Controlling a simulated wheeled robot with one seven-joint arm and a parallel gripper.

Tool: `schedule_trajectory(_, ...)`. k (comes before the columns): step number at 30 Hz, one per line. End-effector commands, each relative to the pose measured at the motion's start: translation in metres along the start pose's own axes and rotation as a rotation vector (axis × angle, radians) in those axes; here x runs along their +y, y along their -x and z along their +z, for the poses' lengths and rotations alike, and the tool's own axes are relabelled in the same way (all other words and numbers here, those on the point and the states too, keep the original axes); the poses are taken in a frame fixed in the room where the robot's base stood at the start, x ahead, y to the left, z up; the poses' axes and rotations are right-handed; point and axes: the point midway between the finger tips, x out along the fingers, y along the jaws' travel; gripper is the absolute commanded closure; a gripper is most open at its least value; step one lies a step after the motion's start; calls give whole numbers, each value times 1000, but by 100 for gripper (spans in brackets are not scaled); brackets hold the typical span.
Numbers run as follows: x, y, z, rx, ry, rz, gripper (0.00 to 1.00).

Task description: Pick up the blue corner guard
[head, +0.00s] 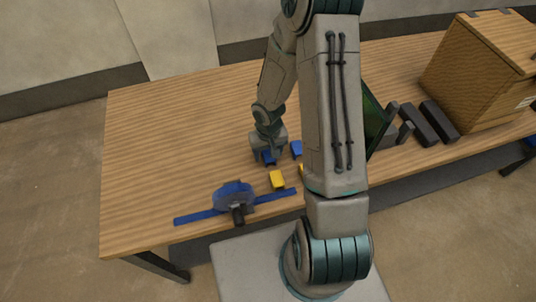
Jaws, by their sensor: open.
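Two small blue blocks that look like corner guards lie on the wooden table in the head view. One blue corner guard (269,158) is right at the fingertips of my gripper (266,155), partly hidden by them. The other blue corner guard (296,149) lies just to the right, beside my arm. My gripper points down at the table and is open. Whether its fingers touch the nearer blue guard or stand around it is too small to tell.
A yellow block (277,180) lies just in front of the gripper, with another yellow piece (302,170) mostly hidden by my arm. A blue tool with a long strip (233,194) lies near the front edge. Dark bars (440,121) and a large box (480,72) stand right. The table's left is clear.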

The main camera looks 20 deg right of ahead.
Motion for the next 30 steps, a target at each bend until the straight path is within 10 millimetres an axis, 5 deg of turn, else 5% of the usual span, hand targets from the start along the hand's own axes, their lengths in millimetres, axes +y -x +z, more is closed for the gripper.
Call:
schedule_trajectory(11,0,-8,0,0,0,0,45)
schedule_trajectory(16,0,-8,0,0,0,0,89)
schedule_trajectory(30,0,-2,0,2,-2,0,89)
